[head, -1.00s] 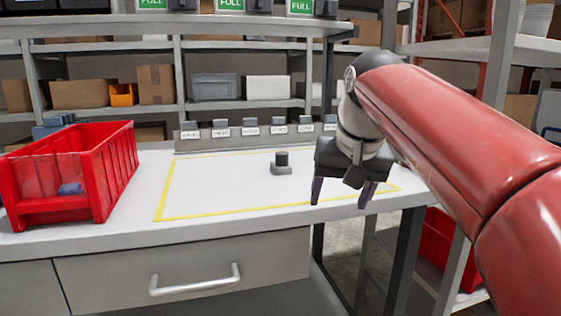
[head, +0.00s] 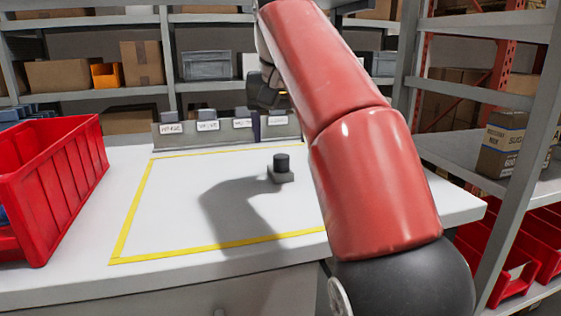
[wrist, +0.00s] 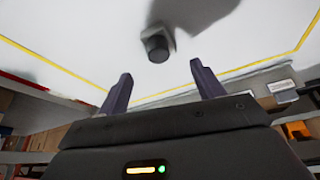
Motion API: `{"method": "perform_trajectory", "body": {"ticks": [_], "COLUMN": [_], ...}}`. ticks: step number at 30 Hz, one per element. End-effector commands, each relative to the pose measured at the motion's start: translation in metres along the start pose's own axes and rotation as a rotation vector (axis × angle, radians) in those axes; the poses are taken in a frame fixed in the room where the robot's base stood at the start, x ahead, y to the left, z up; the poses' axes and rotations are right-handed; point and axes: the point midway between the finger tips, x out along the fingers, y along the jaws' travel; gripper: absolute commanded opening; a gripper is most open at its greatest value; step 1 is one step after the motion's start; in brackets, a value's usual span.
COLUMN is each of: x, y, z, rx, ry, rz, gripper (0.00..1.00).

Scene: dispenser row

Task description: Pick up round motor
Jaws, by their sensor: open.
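The round motor (head: 281,168) is a short dark cylinder upright on a small grey square base, on the white tabletop inside the yellow outline. It also shows in the wrist view (wrist: 157,45), beyond my fingertips and roughly centred between them. My gripper (wrist: 161,70) is open, with nothing between its two dark fingers. In the head view it is over the back of the table, above the labelled row and behind the motor, partly hidden by my red arm. It is apart from the motor.
A red bin (head: 60,190) stands at the table's left. A labelled dispenser row (head: 205,135) runs along the back edge. The yellow outline (head: 190,250) encloses mostly bare tabletop. Shelves with boxes stand behind, and a grey rack (head: 475,140) is at the right.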

Motion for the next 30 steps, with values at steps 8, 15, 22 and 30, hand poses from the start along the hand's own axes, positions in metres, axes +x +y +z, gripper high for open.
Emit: {"method": "perform_trajectory", "body": {"ticks": [8, 15, 22, 30], "x": [0.025, 0.061, 0.074, 0.073], "y": [-0.001, -0.002, -0.002, -0.002], "z": [0.001, 0.002, 0.001, 0.001], "rx": [-0.001, 0.0, -0.001, -0.001], "ry": [-0.002, -0.002, 0.0, 0.0], "rz": [0.0, 0.001, 0.0, 0.0], "gripper": [0.67, 0.67, 0.67, 0.53]}}
